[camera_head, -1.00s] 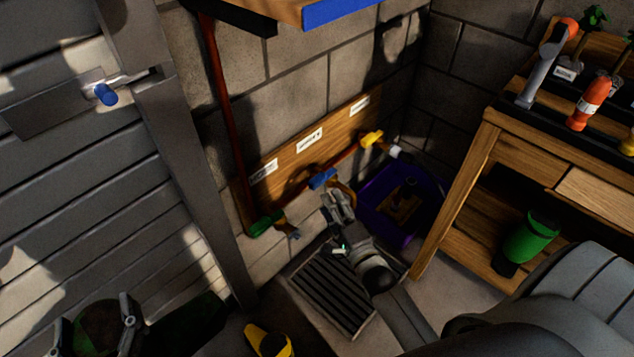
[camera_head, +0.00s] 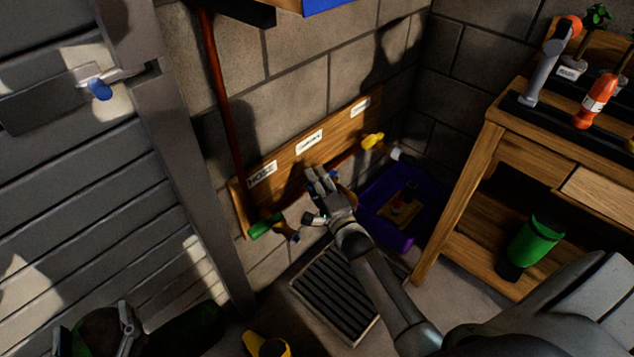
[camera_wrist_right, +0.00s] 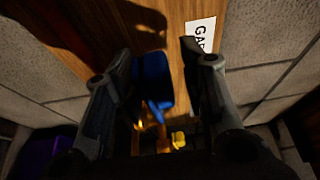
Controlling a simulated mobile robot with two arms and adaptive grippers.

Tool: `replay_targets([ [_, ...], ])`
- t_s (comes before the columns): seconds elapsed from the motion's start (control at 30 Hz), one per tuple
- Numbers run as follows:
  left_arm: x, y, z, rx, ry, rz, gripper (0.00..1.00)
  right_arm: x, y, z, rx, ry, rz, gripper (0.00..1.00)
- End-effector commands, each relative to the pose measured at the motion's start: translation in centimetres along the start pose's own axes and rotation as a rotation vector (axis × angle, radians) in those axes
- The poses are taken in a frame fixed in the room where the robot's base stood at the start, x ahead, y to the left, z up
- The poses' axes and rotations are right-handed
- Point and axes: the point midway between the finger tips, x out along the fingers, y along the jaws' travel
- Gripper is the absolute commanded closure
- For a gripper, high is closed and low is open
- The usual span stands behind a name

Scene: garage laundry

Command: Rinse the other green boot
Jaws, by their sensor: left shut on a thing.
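The dark green boot (camera_head: 185,326) lies at the bottom left of the head view, mostly in shadow and partly cut off. My left gripper (camera_head: 98,334) is shut on it near its opening. My right gripper (camera_head: 322,190) is at the wall pipe, by the middle tap. In the right wrist view, the blue tap handle (camera_wrist_right: 153,80) is between the fingers of my right gripper (camera_wrist_right: 160,85). The left finger is close to the handle; a gap shows on the right, so the gripper is open. The floor drain grate (camera_head: 335,292) is below my right arm.
A green tap handle (camera_head: 265,227) and a yellow one (camera_head: 372,140) flank the middle tap. A purple crate (camera_head: 385,228) stands in the corner. A yellow object (camera_head: 267,344) is at bottom.

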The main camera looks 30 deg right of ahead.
Motion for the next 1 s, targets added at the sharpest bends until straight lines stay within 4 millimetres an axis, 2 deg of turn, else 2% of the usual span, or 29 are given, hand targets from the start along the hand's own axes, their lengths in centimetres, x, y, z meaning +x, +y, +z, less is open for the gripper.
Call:
replay_targets([
  [0.07,0.0,0.0,-0.2,-0.001,0.004,0.000,0.94,0.0,0.0,0.0,0.000,0.000,0.000,0.68],
  [0.3,0.0,0.0,-0.2,-0.001,0.004,0.000,0.94,0.0,-0.1,0.0,0.000,0.000,-0.002,0.99],
  [0.63,0.0,0.0,-0.5,-0.001,0.004,0.000,0.94,0.0,-0.5,-0.1,-0.003,-0.015,-0.008,1.00],
  [1.0,0.0,0.0,-2.1,-0.001,0.004,0.000,0.94,-0.6,-0.8,-0.5,-0.006,-0.166,-0.014,1.00],
])
